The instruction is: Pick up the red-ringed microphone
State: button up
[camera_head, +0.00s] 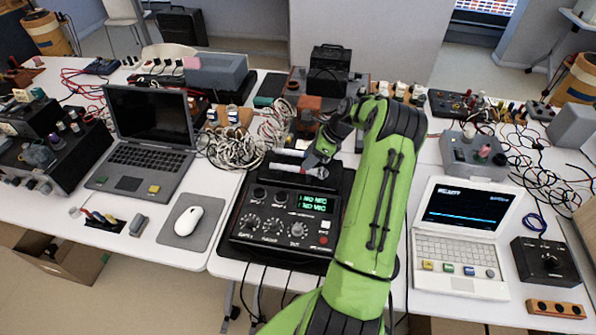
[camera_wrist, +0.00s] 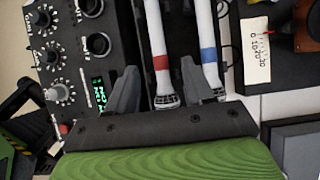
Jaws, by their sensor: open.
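The red-ringed microphone (camera_wrist: 161,63) has a white body, a red band and a dark mesh head. In the wrist view it lies between my two fingers, its head toward my palm. A similar microphone with a blue band (camera_wrist: 208,55) lies beside it on the right, close to my right finger. I cannot tell whether that finger touches it. My gripper (camera_wrist: 168,88) is open, with nothing clamped. In the head view my gripper (camera_head: 314,160) is at the right end of the pale microphones, on the black mixer unit's back part; their bands are hard to tell there.
The black mixer (camera_head: 281,222) with knobs and a green display lies just in front. A grey laptop (camera_head: 150,155) and mouse (camera_head: 188,221) are left, a white laptop (camera_head: 459,240) right. Tangled cables (camera_head: 240,145) and equipment crowd the table behind.

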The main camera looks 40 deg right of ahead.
aim_at(299, 170)
jog(key=b+x, duration=0.1)
jog(key=x, duration=0.5)
jog(key=shift+s, duration=0.1)
jog(key=shift+c, duration=0.8)
grip_shut()
